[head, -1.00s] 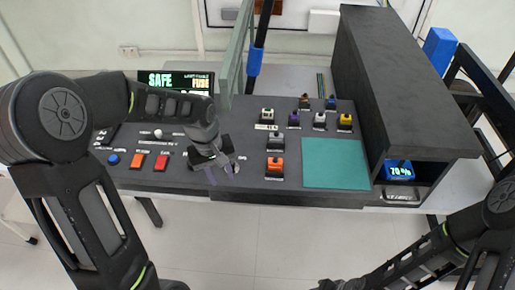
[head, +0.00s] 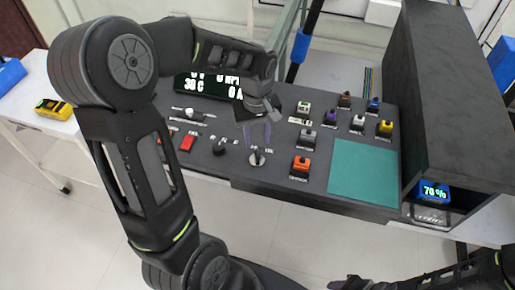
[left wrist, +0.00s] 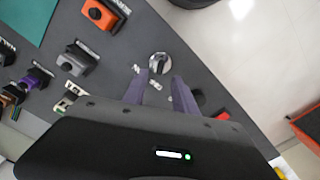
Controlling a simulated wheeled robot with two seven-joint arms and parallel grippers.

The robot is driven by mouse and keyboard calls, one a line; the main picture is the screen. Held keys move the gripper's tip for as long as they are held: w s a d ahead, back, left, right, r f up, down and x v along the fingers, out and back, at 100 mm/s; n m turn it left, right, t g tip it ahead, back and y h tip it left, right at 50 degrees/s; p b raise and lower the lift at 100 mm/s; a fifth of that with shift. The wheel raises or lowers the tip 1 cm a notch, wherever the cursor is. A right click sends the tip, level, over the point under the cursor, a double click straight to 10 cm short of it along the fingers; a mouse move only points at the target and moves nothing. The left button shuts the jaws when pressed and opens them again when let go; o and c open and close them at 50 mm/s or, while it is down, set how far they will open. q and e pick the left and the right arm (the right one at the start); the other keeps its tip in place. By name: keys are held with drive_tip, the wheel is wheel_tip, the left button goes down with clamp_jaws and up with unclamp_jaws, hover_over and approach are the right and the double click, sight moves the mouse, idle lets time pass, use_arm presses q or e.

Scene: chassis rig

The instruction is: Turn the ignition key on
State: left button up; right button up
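The ignition key switch (head: 256,159) is a small silver round lock with a raised silver key piece, on the dark sloping console (head: 290,200). It also shows in the left wrist view (left wrist: 159,62), just beyond the fingertips. My left gripper (head: 257,142) hangs over the console just behind the switch. The fingers look clear of the key. The display (head: 215,86) is lit with white readings, partly hidden by my left arm. My right gripper (head: 352,284) is only partly in view at the bottom edge.
A black selector knob (head: 219,147) and a red button (head: 187,143) sit left of the switch. An orange switch (head: 301,165) and several coloured switches stand right of it. A teal pad (head: 363,173) and a tall black housing (head: 455,90) lie farther right.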

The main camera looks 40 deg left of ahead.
sight(257, 152)
use_arm(q)
wheel_tip(257, 152, down, 6)
drive_tip(key=shift+r+p, duration=0.1)
drive_tip(key=shift+p, duration=0.2)
drive_tip(key=shift+c, duration=0.4)
clamp_jaws()
